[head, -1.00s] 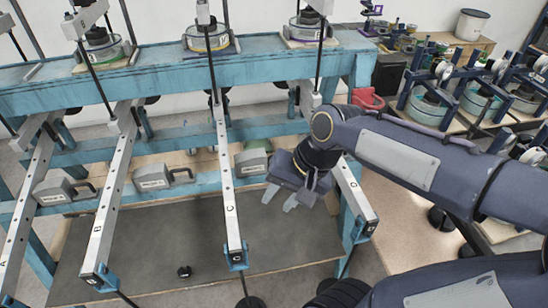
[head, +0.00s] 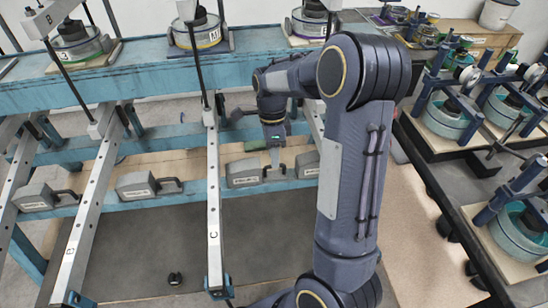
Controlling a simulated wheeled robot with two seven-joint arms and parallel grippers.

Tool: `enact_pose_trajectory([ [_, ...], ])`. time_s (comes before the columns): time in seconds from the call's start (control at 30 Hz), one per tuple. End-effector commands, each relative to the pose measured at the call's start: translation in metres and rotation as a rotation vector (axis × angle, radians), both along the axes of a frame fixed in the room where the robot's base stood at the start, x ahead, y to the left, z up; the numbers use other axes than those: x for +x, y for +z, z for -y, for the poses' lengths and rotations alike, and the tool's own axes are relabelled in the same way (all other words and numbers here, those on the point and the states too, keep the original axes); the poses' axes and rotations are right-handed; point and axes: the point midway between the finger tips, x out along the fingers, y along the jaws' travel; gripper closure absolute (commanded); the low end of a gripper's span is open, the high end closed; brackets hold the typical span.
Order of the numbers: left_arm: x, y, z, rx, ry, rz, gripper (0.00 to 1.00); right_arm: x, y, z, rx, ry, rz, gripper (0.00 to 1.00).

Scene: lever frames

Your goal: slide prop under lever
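Several pale levers stick out from the blue frame. Lever C (head: 213,200) is in the middle, lever B (head: 88,210) to its left; another (head: 312,117) is partly hidden by my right arm. Grey labelled blocks with dark handles, possibly the props, stand on the low shelf: one between B and C (head: 132,186), one right of C (head: 242,172), one farther right (head: 307,165) mostly behind my arm. My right gripper (head: 275,166) points down at the handle of the block right of C. Whether its fingers grip the handle is unclear. My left gripper is out of view.
The blue bench (head: 135,70) with round cells crosses the back. A small black knob (head: 175,279) is on the dark floor plate (head: 130,250), which is otherwise clear near the front. Tables with more blue devices (head: 455,140) stand at the right.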

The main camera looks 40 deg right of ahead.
Motion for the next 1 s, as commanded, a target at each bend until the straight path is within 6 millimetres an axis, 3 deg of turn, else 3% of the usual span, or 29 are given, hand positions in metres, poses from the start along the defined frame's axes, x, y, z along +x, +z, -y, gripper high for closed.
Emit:
enact_pose_trajectory([
  [0.17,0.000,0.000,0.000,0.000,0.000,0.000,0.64,-0.003,-0.014,-0.001,0.000,0.000,-0.001,0.67],
  [0.43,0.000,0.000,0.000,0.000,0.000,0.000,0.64,-0.003,-0.016,-0.002,0.001,0.001,0.001,0.67],
  [0.7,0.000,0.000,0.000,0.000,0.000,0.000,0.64,-0.003,-0.016,-0.002,0.001,0.001,0.001,1.00],
  [1.0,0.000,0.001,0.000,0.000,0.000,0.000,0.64,-0.002,-0.015,-0.003,0.001,0.002,0.002,1.00],
])
